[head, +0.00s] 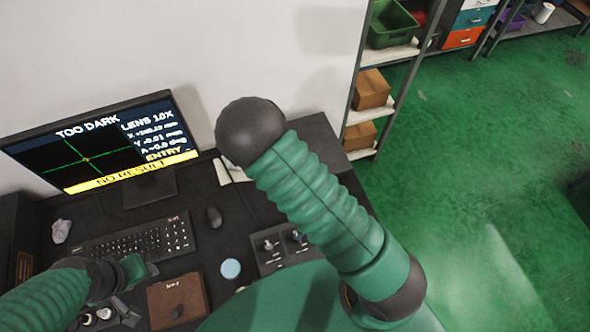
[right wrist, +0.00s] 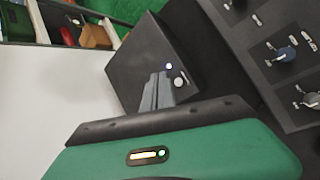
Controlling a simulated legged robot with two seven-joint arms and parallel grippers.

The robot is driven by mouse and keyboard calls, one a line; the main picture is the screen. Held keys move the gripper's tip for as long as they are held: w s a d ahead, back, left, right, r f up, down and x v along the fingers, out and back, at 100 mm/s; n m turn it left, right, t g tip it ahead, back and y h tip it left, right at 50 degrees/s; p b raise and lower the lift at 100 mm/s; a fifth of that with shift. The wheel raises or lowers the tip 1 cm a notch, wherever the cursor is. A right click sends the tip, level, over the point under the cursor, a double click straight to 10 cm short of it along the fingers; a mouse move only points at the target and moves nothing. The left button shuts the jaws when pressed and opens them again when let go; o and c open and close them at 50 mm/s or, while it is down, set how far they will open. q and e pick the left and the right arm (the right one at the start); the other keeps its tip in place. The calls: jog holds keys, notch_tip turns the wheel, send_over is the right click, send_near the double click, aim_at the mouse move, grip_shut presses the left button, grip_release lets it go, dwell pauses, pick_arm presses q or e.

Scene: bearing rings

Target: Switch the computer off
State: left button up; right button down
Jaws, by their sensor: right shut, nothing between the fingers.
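The computer is a black box (right wrist: 150,65) in the right wrist view, with a small lit bluish-white light (right wrist: 169,66) and a round pale button (right wrist: 180,82) on its front. In the head view the dark box (head: 328,143) shows partly behind my right arm. My right gripper (right wrist: 157,90) is shut and empty, its fingertips close to the button side of the box; I cannot tell whether they touch it. In the head view my right arm hides this gripper. My left gripper (head: 140,272) is low over the desk by the keyboard; its fingers are unclear.
The monitor (head: 105,145) is lit and reads "TOO DARK" and "NO RESULT". A keyboard (head: 135,240), mouse (head: 214,217), knob panel (head: 272,250), brown box (head: 178,300) and pale blue disc (head: 230,268) are on the desk. A shelf (head: 385,110) stands at right.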

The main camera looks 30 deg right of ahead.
jog(key=w+f+n+b, duration=0.1)
jog(key=f, duration=0.2)
jog(key=w+f+n+t+h+b, duration=0.1)
jog(key=f+b, duration=0.1)
jog(key=f, duration=0.1)
jog(key=w+f+n+b, duration=0.1)
jog(key=f+b, duration=0.1)
jog(key=f, duration=0.2)
jog(key=shift+w+d+f+n+t+h, duration=0.1)
jog(key=shift+w+d+n+t+h, duration=0.2)
jog(key=shift+w+d+t, duration=0.1)
jog(key=shift+f+b, duration=0.2)
jog(key=shift+b, duration=0.2)
pick_arm(q)
jog(key=f, duration=0.4)
jog(key=shift+s+a+f, duration=0.1)
jog(key=shift+s+f, duration=0.1)
jog(key=shift+f, duration=0.05)
pick_arm(e)
jog(key=shift+s+r, duration=0.1)
dwell(0.8)
pick_arm(q)
jog(key=shift+f+b, duration=0.45)
jog(key=shift+f, duration=0.05)
pick_arm(e)
jog(key=shift+f, duration=0.4)
